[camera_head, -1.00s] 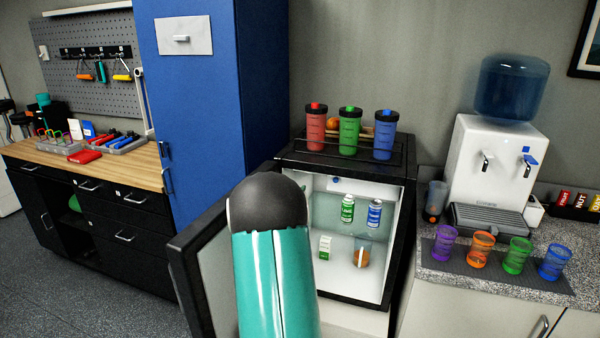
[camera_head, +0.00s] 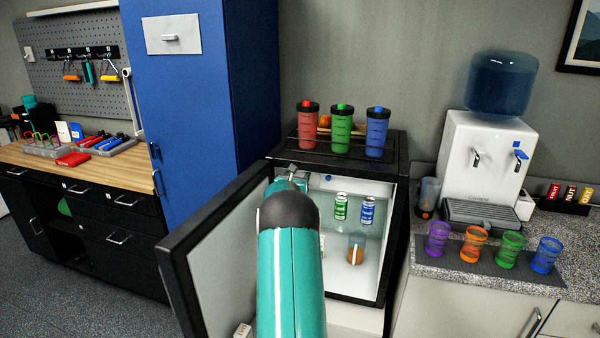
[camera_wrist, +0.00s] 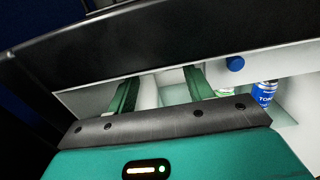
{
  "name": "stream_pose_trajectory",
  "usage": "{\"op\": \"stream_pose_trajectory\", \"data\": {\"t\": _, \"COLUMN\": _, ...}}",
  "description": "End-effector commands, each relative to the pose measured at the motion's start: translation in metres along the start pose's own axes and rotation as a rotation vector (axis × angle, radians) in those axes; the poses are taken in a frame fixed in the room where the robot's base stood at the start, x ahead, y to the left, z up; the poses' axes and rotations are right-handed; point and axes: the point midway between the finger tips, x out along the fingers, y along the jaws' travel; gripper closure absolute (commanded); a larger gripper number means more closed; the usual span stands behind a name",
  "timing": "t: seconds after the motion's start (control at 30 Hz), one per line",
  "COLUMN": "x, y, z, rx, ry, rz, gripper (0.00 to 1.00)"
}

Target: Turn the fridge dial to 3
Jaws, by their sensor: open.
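The small fridge (camera_head: 399,200) stands with its door (camera_head: 215,255) swung open to the left. A small round blue dial (camera_head: 328,178) is on the upper inside wall of the fridge; it also shows in the wrist view (camera_wrist: 235,64). I cannot read its numbers or its setting. My gripper (camera_head: 297,177) is at the upper left of the fridge opening, left of the dial and apart from it. In the wrist view, its two green fingers (camera_wrist: 160,82) are spread with nothing between them, below the fridge's dark top edge. My arm hides the lower left of the fridge interior.
A green can (camera_head: 341,207) and a blue can (camera_head: 368,211) stand on the fridge shelf, with an orange-filled glass (camera_head: 356,248) below. Several shaker bottles (camera_head: 341,131) stand on the fridge top. A blue cabinet (camera_head: 195,100) is left; a counter with cups (camera_head: 473,246) is right.

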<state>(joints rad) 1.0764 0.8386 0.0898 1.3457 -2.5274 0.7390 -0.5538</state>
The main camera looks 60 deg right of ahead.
Motion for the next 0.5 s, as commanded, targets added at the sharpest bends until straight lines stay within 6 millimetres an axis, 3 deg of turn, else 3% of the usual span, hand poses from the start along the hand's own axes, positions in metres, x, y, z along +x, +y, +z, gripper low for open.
{"op": "stream_pose_trajectory", "data": {"t": 0.2, "x": 0.025, "y": 0.003, "z": -0.001, "rx": 0.001, "ry": 0.000, "rz": 0.001, "gripper": 0.49}}
{"op": "stream_pose_trajectory", "data": {"t": 0.5, "x": 0.032, "y": 0.003, "z": 0.000, "rx": 0.001, "ry": 0.000, "rz": 0.002, "gripper": 0.49}}
